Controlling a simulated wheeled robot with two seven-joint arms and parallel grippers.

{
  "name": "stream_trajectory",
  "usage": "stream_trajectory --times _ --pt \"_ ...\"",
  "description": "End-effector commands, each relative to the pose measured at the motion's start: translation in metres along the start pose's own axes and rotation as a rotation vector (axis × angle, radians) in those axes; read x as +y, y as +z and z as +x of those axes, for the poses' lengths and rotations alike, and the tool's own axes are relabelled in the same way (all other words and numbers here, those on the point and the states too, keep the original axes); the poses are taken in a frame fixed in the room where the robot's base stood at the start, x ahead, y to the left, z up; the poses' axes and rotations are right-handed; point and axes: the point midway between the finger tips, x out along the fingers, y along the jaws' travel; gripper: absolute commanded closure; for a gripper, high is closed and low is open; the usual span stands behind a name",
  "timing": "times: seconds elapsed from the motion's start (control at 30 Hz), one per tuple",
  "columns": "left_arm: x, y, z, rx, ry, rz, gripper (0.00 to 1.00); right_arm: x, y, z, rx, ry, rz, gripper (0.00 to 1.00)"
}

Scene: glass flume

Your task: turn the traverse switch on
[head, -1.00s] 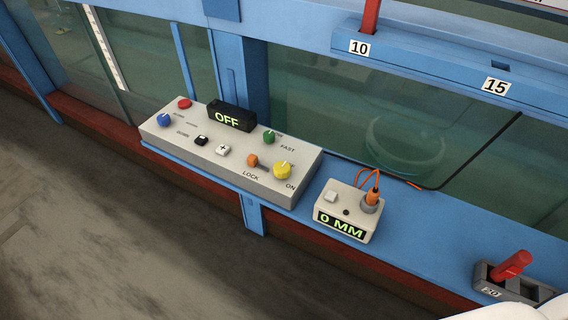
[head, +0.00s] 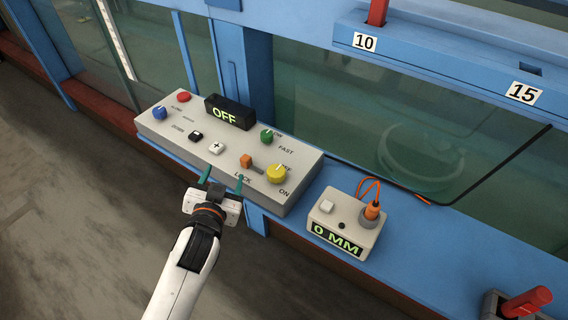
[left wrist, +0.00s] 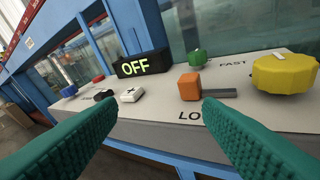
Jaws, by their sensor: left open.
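The grey control box (head: 185,125) sits on the blue ledge. It bears a yellow knob (head: 277,173) with a white mark and ON printed beside it; its other label is partly hidden. To its left an orange lever (head: 246,161) stands at the end of a dark slot marked LOCK. My left gripper (head: 222,178) is open and empty at the box's front edge, left of the orange lever. In the left wrist view the orange lever (left wrist: 190,86) shows just past the right green finger, and the yellow knob (left wrist: 285,74) farther right. My right gripper is out of view.
A black display (head: 228,112) reads OFF. The box also has a green knob (head: 266,137), blue knob (head: 160,112), red button (head: 184,96), black button (head: 196,135) and white plus button (head: 216,148). A small box (head: 343,222) reading 0 MM stands right, with an orange cable.

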Motion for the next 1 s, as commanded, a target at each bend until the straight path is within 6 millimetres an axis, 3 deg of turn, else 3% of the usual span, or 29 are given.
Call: stream_trajectory --times 0.13,0.3,0.37,0.5,0.57,0.67,0.8,0.9,1.0 --pt "-0.011 0.064 0.017 -0.228 -0.015 0.074 0.40 0.005 0.000 0.000 0.000 0.006 0.003 0.64" --pt "-0.039 0.149 0.018 -0.555 -0.071 0.198 0.40 0.011 0.001 0.000 -0.002 0.013 0.005 0.64" --pt "-0.055 0.183 0.013 -0.696 -0.109 0.262 0.40 0.011 0.001 0.001 -0.002 0.013 0.005 0.64" --pt "-0.112 0.255 -0.019 -1.074 -0.267 0.489 0.40 0.010 0.001 0.001 -0.001 0.012 0.005 0.64" --pt "-0.143 0.272 -0.038 -1.233 -0.372 0.623 0.40 0.009 0.001 0.001 -0.001 0.011 0.004 0.64" --pt "-0.188 0.275 -0.064 -1.443 -0.582 0.879 0.40 0.007 0.000 0.002 0.000 0.008 0.003 0.64" --pt "-0.224 0.238 -0.076 -1.572 -0.941 1.309 0.40 0.004 -0.001 0.002 0.001 0.005 0.001 0.64" --pt "-0.217 0.200 -0.061 -1.504 -1.222 1.651 0.40 0.003 -0.001 0.003 0.001 0.003 0.001 0.64" --pt "-0.182 0.170 -0.036 -1.291 -1.481 1.967 0.40 0.003 -0.001 0.003 0.001 0.003 0.001 0.64"
